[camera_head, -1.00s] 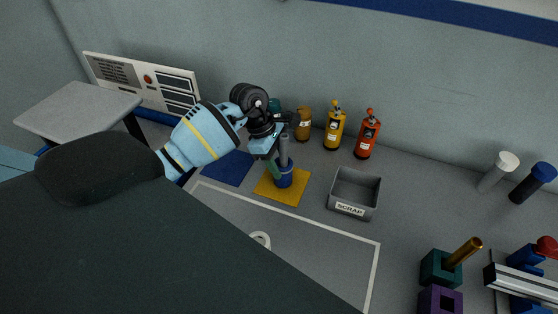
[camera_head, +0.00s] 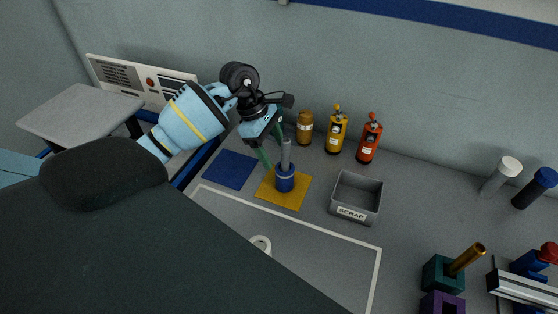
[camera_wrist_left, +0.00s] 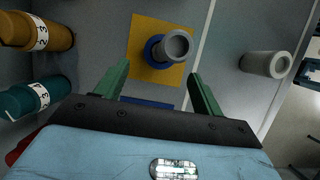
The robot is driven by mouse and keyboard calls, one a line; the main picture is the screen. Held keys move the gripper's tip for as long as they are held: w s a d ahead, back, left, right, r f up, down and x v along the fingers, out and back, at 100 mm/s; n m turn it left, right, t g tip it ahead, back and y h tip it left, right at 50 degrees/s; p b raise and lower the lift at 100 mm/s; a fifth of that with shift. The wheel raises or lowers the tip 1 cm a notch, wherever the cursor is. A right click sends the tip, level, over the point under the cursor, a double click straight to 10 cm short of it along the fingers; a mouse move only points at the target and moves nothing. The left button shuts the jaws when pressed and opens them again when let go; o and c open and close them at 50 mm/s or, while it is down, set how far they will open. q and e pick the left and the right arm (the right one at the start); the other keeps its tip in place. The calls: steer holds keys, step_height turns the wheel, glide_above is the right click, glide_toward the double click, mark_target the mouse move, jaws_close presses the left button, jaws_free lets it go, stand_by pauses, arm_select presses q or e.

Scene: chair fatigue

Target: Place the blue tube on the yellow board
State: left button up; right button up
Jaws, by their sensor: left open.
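The blue tube (camera_head: 285,182), with a grey cylinder rising from its top, stands upright on the yellow board (camera_head: 296,200). My right gripper is not in view.
A blue board (camera_head: 228,170) lies left of the yellow one. The grey scrap bin (camera_head: 356,214) stands to the right. Brown (camera_head: 305,127), yellow (camera_head: 336,132) and red (camera_head: 369,140) bottles stand behind, by the wall.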

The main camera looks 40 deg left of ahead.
arm_select(q)
steer(key=v, duration=0.6)
steer(key=shift+f, duration=0.1)
stand_by(0.5)
